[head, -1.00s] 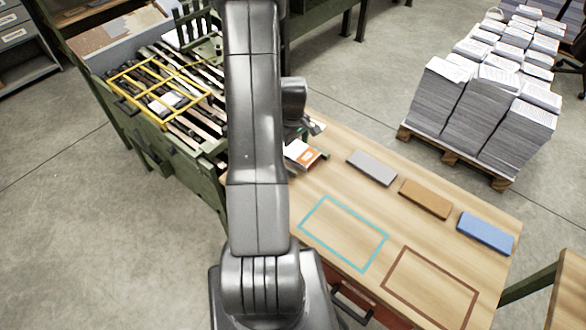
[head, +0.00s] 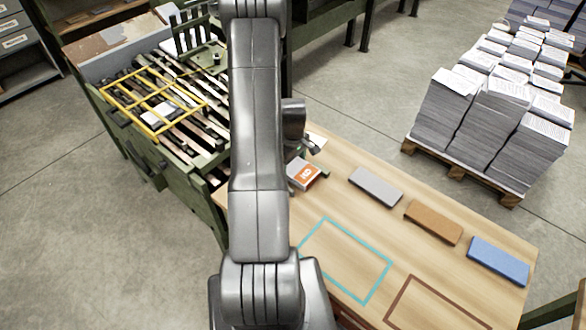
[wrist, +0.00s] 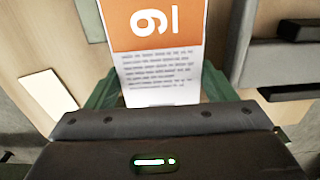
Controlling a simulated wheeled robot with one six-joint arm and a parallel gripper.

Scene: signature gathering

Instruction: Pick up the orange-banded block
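The orange-banded block (head: 304,173) is a white block with an orange band and a white number. It lies at the far left end of the wooden table, partly hidden by my arm in the head view. In the wrist view the block (wrist: 160,60) is just beyond my gripper's dark body, with grey lines of print below the band.
Grey (head: 375,186), brown (head: 433,221) and blue (head: 498,260) blocks lie along the table's far right edge. Teal (head: 345,260) and brown (head: 435,308) outlines mark the tabletop. A green cabinet with a yellow frame (head: 152,102) stands left. Paper stacks (head: 490,120) sit on a pallet behind.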

